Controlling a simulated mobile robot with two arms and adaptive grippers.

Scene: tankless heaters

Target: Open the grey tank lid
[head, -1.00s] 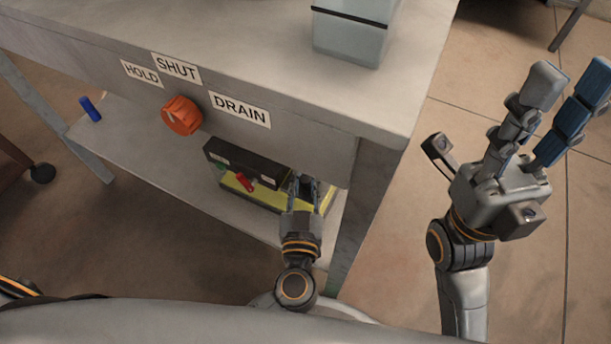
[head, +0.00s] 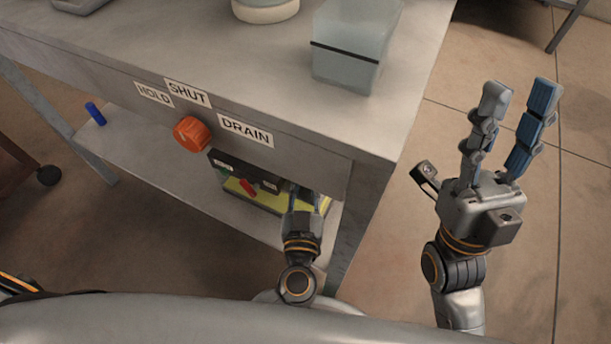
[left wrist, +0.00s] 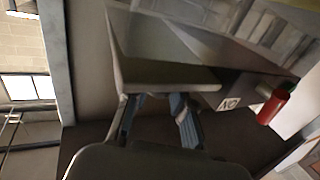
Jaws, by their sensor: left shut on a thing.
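A dark box (head: 245,168) with a yellow part (head: 262,192) sits under the bench, on the lower shelf. My left gripper (head: 306,192) is at its right end, with its fingertips partly hidden in shadow. In the left wrist view, my left gripper (left wrist: 158,108) is shut at the near edge of a flat grey panel, which looks like the grey tank lid (left wrist: 165,75). How far the lid is raised I cannot tell. My right gripper (head: 519,98) is open and empty, fingers pointing up, over the floor right of the bench.
The bench front (head: 310,150) carries an orange knob (head: 191,134) beside HOLD, SHUT and DRAIN labels. A small red handle (head: 247,187) is by the dark box; a red cylinder (left wrist: 273,105) shows in the wrist view. A pale clear container (head: 345,65) stands on the bench.

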